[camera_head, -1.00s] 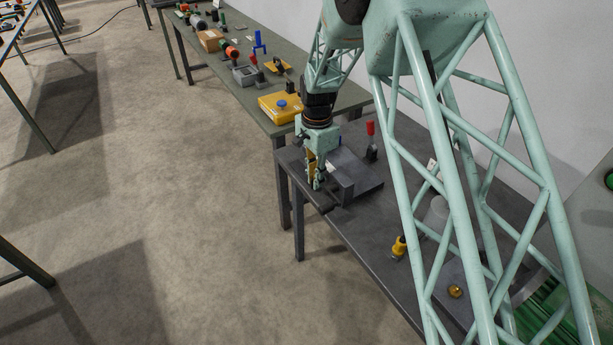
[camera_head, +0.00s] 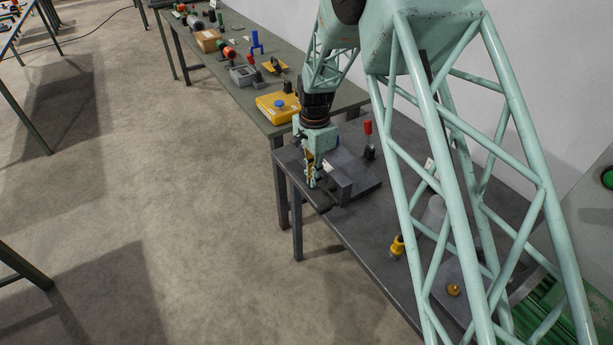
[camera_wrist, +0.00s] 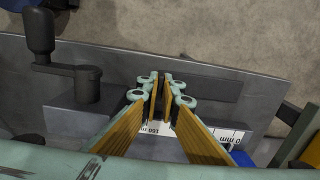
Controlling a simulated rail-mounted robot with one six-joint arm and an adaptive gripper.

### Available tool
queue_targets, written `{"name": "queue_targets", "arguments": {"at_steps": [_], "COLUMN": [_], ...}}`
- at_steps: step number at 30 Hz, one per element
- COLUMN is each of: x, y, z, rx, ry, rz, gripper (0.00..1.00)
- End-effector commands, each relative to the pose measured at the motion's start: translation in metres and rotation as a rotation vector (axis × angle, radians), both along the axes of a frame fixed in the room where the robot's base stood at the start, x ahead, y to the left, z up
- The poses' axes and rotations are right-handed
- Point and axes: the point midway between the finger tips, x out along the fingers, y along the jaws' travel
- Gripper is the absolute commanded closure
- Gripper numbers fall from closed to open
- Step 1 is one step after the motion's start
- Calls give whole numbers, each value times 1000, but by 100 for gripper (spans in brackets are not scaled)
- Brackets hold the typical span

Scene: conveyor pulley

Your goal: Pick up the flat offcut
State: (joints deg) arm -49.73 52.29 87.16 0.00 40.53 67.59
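My gripper (camera_wrist: 161,88) points down at the front left corner of the dark grey table in the wrist view, and it also shows in the head view (camera_head: 312,183). Its two yellow-padded fingers are close together with a narrow dark gap between the tips. A dark flat bar (camera_wrist: 212,88), which looks like the flat offcut, lies on the table behind and to the right of the fingertips. The fingertips cover part of it. I cannot tell whether any of it is between the pads.
A dark block (camera_wrist: 75,122) with a crank handle (camera_wrist: 40,35) stands left of the fingers. A white scale marked in mm (camera_wrist: 228,135) lies to the right. A red-topped handle (camera_head: 369,130) stands behind my gripper. A yellow box (camera_head: 277,107) is on the green table.

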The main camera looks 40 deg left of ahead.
Motion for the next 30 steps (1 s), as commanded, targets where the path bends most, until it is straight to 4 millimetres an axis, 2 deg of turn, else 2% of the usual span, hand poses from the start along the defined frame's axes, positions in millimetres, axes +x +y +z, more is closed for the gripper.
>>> {"name": "queue_targets", "arguments": {"at_steps": [11,30], "x": [1,0], "y": [1,0], "z": [14,90], "rx": [2,2], "ry": [-2,-2], "rz": [0,0], "gripper": [100,100]}}
